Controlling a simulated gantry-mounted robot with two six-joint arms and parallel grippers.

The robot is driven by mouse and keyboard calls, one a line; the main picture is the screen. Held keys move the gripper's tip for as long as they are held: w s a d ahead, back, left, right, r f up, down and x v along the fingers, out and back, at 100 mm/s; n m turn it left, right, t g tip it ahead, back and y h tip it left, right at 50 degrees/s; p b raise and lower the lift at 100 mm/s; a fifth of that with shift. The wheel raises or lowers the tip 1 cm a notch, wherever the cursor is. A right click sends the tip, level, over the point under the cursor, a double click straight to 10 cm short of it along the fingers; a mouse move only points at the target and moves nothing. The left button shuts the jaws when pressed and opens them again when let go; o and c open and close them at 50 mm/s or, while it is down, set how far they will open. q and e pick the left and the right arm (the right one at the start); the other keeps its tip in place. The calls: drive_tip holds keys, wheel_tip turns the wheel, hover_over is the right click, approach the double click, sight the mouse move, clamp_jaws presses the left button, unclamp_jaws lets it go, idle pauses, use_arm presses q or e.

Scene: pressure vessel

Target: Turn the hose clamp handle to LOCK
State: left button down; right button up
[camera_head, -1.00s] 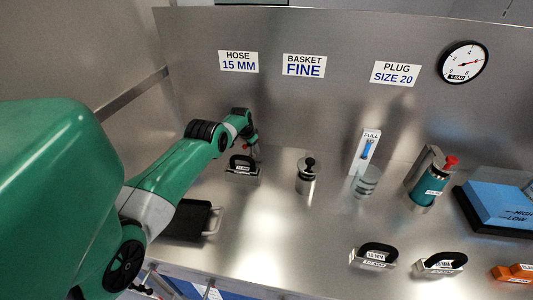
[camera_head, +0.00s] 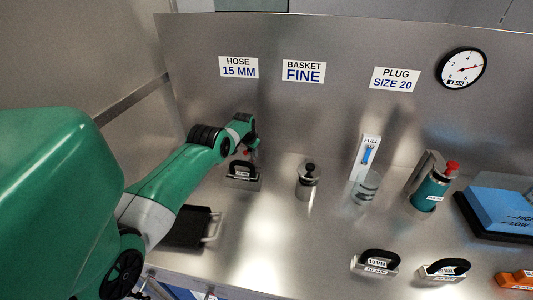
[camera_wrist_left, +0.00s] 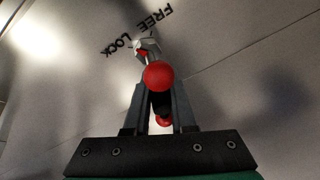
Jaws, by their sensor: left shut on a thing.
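The hose clamp handle shows in the left wrist view as a lever with a red ball (camera_wrist_left: 159,75). A second red tip shows lower, between the fingers. My left gripper (camera_wrist_left: 160,105) is shut on the handle. The printed words LOCK (camera_wrist_left: 119,47) and FREE (camera_wrist_left: 155,18) are on the steel beyond; the metal pivot piece (camera_wrist_left: 147,47) lies just below them. I cannot tell exactly which mark the handle points to. In the head view my left gripper (camera_head: 251,143) is by the back wall, above a black hose (camera_head: 241,168) in a labelled holder. My right gripper is out of view.
A metal canister with a black knob (camera_head: 307,180) stands right of the hose. Farther right are a FULL gauge (camera_head: 369,155), a teal cylinder (camera_head: 430,193) and a blue block (camera_head: 500,208). A black tray (camera_head: 188,228) lies beside my left arm. The bench centre is clear.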

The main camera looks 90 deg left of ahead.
use_arm(q)
drive_tip(key=shift+s+f+n, duration=0.1)
drive_tip(key=shift+n, duration=0.4)
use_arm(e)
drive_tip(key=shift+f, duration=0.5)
use_arm(q)
drive_tip(key=c, duration=0.8)
unclamp_jaws()
drive_tip(key=shift+o, duration=0.2)
drive_tip(key=w+p+v, duration=0.1)
drive_tip(key=p+v, duration=1)
drive_tip(key=p, duration=1.2)
drive_tip(key=shift+s+d+r+p, duration=0.15)
drive_tip(key=shift+s+r+p, duration=0.15)
drive_tip(key=shift+p, duration=0.05)
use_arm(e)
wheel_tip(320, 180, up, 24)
